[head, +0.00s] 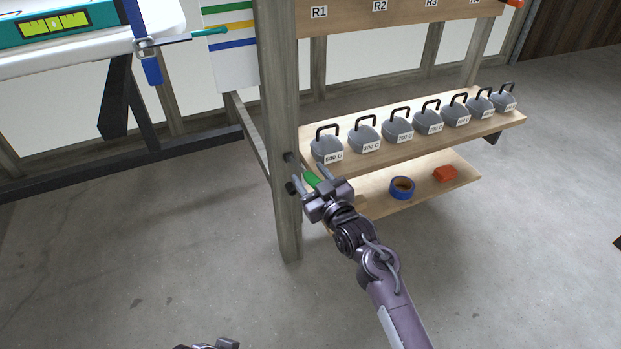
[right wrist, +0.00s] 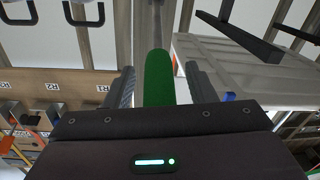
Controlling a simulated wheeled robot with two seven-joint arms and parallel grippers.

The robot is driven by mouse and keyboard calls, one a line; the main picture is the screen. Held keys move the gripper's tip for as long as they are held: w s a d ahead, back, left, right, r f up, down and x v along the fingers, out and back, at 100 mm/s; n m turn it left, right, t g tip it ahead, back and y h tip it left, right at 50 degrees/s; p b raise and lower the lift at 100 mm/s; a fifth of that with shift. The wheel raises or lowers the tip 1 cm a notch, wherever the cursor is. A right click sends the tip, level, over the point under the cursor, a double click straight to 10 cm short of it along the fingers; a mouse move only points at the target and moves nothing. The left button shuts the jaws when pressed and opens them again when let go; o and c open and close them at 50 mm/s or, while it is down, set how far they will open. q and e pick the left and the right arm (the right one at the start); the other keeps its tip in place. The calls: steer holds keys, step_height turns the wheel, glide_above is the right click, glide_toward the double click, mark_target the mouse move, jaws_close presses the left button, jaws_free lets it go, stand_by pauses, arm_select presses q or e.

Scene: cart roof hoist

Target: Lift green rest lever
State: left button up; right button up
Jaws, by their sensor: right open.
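The green lever (head: 312,179) sticks out beside the wooden post in the head view, near the lower shelf. My right gripper (head: 309,175) is open, with one finger on each side of the lever. In the right wrist view the green lever (right wrist: 159,78) stands between the two open fingers, with a gap showing on both sides. The gripper body hides the lever's near end. A dark piece of my own body, perhaps the left gripper, shows at the bottom edge of the head view; its jaws cannot be made out.
A wooden post (head: 279,120) stands just left of the gripper. Grey weights with black handles line the upper shelf (head: 505,126). Blue tape (head: 402,188) and an orange block (head: 445,174) lie on the lower shelf. The floor in front is clear.

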steer(key=shift+w+a, duration=0.1)
steer(key=shift+w, duration=0.15)
jaws_close()
stand_by(0.3)
